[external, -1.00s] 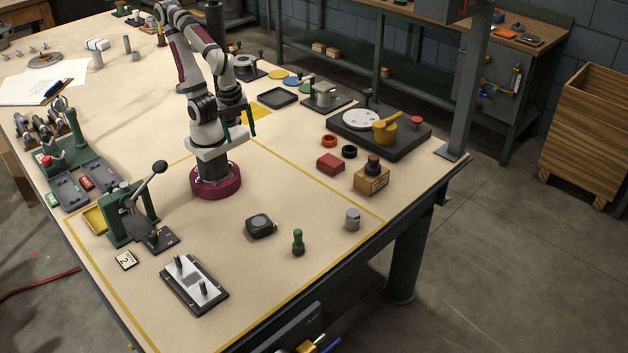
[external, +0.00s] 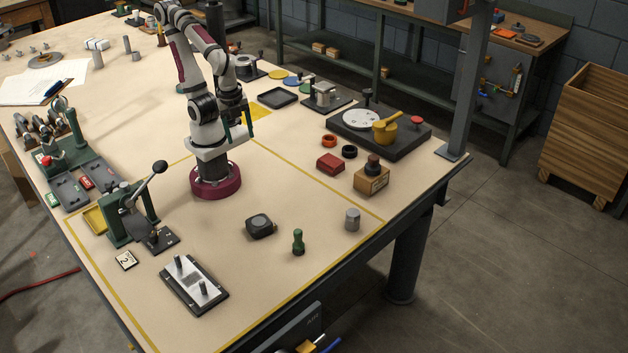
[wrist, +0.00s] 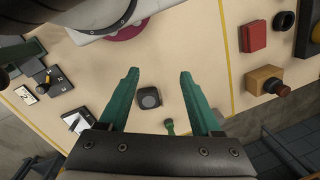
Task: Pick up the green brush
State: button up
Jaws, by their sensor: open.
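The green brush (external: 298,242) stands upright on the bench near its front edge in the external view. In the wrist view, the green brush (wrist: 170,127) shows between the fingers, low in the picture and partly hidden by my gripper body. My gripper (external: 239,126) is raised above the bench, well behind the brush and apart from it. In the wrist view my gripper (wrist: 159,74) has its green fingers spread with nothing between them at the tips.
A black tape measure (external: 260,226) lies left of the brush and a grey cylinder (external: 352,219) stands right of it. A plate with pegs (external: 193,284) and a lever press (external: 130,214) are further left. Bare bench surrounds the brush.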

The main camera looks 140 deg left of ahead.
jog(key=w+d+f+n+g+h, duration=0.2)
jog(key=w+d+n+h, duration=0.15)
jog(key=n, duration=0.35)
jog(key=n+t+h, duration=0.9)
jog(key=n+t, duration=0.1)
jog(key=n, duration=1.3)
send_near(298, 240)
jog(key=x, duration=0.3)
jog(key=f+x, duration=0.1)
jog(key=x, duration=0.5)
jog(key=shift+s+f, duration=0.2)
jog(key=shift+f, duration=0.05)
grip_shut()
